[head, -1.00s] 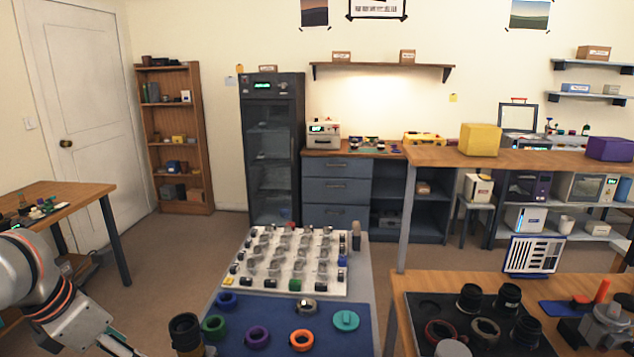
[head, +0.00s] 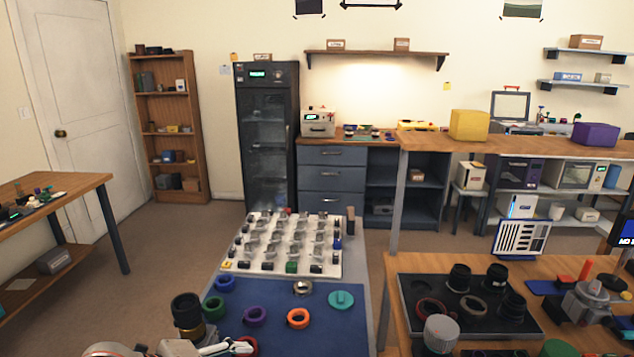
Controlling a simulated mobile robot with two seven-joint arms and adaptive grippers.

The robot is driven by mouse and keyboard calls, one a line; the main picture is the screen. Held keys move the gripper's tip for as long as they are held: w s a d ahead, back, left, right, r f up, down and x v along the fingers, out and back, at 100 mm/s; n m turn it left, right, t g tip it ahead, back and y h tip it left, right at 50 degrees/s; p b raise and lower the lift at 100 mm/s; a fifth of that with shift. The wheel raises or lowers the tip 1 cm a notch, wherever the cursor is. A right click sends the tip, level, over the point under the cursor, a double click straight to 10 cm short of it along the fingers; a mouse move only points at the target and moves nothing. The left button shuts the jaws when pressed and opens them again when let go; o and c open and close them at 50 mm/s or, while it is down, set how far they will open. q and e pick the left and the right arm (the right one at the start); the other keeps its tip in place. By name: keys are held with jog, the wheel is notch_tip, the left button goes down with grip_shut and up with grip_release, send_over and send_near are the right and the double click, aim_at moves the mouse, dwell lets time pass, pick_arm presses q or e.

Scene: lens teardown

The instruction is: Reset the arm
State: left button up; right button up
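My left arm shows only at the bottom edge. Its gripper (head: 228,348) is low beside the blue mat (head: 270,335), with pale finger parts reaching right toward a red ring (head: 249,346). The frame edge cuts it off, so I cannot tell its opening or whether it touches the ring. A black lens barrel with a gold band (head: 187,314) stands upright just above the arm. My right gripper is not in view.
The mat holds green (head: 213,308), purple (head: 255,316) and orange (head: 298,318) rings and a teal cap (head: 341,299). Behind is a white parts tray (head: 285,266). A black lens tray (head: 415,310) lies on the right wooden table (head: 388,290). Floor on the left is open.

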pick_arm(q)
jog(key=s+a+f+n+t+y, duration=0.2)
jog(key=s+f+n+t+y, duration=0.1)
jog(key=s+f+n, duration=1.3)
notch_tip(320, 180, down, 4)
jog(key=n, duration=0.6)
jog(key=shift+s+a+t+y, duration=0.15)
jog(key=shift+t+y, duration=0.15)
jog(key=shift+y, duration=0.1)
